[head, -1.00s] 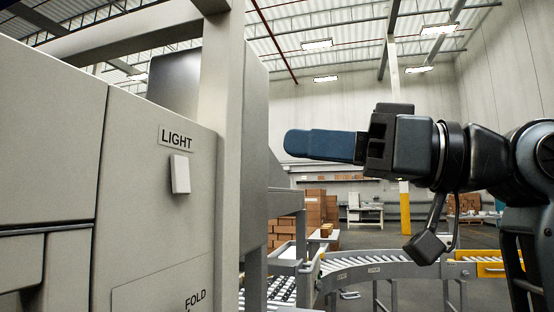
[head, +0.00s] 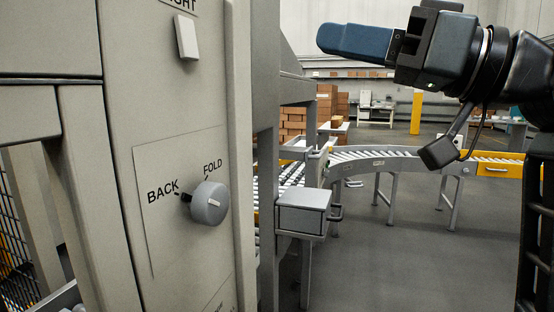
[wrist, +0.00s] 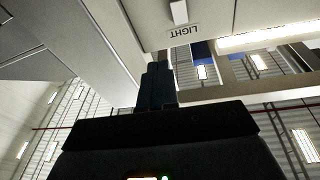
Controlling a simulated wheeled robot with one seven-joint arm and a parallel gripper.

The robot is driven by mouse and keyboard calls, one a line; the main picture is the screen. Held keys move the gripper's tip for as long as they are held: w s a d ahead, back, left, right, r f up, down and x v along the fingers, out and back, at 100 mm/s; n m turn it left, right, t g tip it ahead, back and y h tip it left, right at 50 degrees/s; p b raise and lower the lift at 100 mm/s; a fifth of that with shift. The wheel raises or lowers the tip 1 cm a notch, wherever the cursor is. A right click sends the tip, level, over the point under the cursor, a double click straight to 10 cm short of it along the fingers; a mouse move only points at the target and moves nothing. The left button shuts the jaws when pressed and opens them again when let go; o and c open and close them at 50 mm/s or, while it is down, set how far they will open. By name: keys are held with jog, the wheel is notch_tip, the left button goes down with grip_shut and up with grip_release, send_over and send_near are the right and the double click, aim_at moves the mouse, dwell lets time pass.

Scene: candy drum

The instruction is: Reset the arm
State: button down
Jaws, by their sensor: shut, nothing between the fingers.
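My gripper (head: 322,38) is at the upper right in the head view, its blue fingers together and pointing left toward the grey machine panel. Nothing is between the fingers. They are apart from the panel in the head view. In the wrist view my gripper (wrist: 158,68) points up the picture, toward the machine with the LIGHT label. My dark arm comes in from the right edge of the head view.
The grey machine panel (head: 165,95) fills the left, with a white light switch (head: 186,37) and a round knob (head: 209,204) marked BACK and FOLD. A grey box (head: 303,212) juts out beside it. A curved roller conveyor (head: 375,157) lies behind; floor at right is open.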

jog(key=d+f+m+t+h, duration=0.2)
jog(key=f+m+t+h, duration=0.15)
jog(key=f, duration=0.65)
jog(key=d+f+m+t+h, duration=0.25)
jog(key=f+m+h, duration=0.2)
jog(key=f, duration=0.55)
jog(key=d+f+m+t+h, duration=0.3)
jog(key=f+m, duration=0.2)
jog(key=f, duration=0.5)
jog(key=s+d+f+m+g+h, duration=0.1)
jog(key=s+d+f+h, duration=0.2)
jog(key=s+f, duration=0.6)
jog(key=s+d+f+m+g+h, duration=0.15)
jog(key=s+f+h, duration=0.35)
jog(key=s, duration=0.6)
jog(key=s+d+n, duration=0.1)
jog(key=s+n, duration=0.3)
jog(key=s, duration=1.2)
jog(key=shift+s+d+f+g+y, duration=0.3)
jog(key=shift+s+d+f+g, duration=0.05)
jog(key=shift+s+d, duration=0.05)
jog(key=shift+a, duration=0.1)
